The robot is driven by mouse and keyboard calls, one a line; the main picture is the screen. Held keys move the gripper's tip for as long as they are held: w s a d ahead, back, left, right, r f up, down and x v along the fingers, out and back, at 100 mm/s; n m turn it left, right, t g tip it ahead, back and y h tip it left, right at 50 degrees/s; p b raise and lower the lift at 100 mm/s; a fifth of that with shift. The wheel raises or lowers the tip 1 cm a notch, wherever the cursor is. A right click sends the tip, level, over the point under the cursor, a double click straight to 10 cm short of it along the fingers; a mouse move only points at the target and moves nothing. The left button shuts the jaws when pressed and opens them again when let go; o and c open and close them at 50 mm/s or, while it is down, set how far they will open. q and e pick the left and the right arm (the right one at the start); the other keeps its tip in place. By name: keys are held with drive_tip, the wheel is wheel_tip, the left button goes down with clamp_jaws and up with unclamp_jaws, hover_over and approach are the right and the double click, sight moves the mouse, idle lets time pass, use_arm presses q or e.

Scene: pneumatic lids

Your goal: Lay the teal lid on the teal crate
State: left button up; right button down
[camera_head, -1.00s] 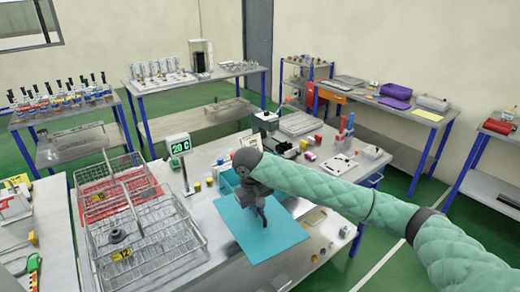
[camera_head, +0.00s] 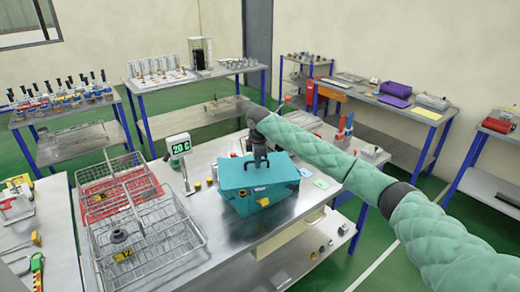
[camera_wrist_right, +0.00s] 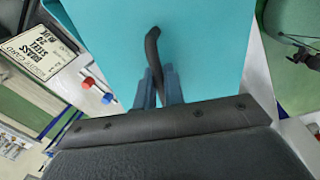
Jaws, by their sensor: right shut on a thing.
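In the right wrist view the handle (camera_wrist_right: 153,50) stands between the fingers (camera_wrist_right: 160,85), with the flat teal lid (camera_wrist_right: 210,40) behind. The crate's inside is hidden. My left gripper is not in view.
Wire baskets (camera_head: 150,235) stand left of the crate. A green-digit display (camera_head: 180,147) stands behind them. Small yellow and dark pieces (camera_head: 196,185) lie by the crate's left side. The bench in front of the crate (camera_head: 225,250) is clear.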

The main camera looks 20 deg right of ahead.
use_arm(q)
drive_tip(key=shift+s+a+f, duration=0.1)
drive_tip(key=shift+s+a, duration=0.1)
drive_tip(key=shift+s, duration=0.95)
use_arm(e)
drive_tip(key=shift+w+d+r+n+y, duration=0.2)
drive_tip(key=shift+w+d+n, duration=0.25)
drive_tip(key=shift+w+n, duration=0.35)
drive_tip(key=shift+w+d+r+n+y, duration=0.1)
drive_tip(key=shift+w+d+r+n, duration=0.15)
drive_tip(key=shift+w+d+n, duration=0.4)
drive_tip(key=shift+w+d+r+n+y, duration=0.1)
drive_tip(key=shift+w+d+r+n, duration=0.15)
drive_tip(key=shift+w+n, duration=0.7)
use_arm(q)
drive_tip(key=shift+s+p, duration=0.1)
drive_tip(key=shift+p, duration=0.4)
use_arm(e)
drive_tip(key=shift+w, duration=0.15)
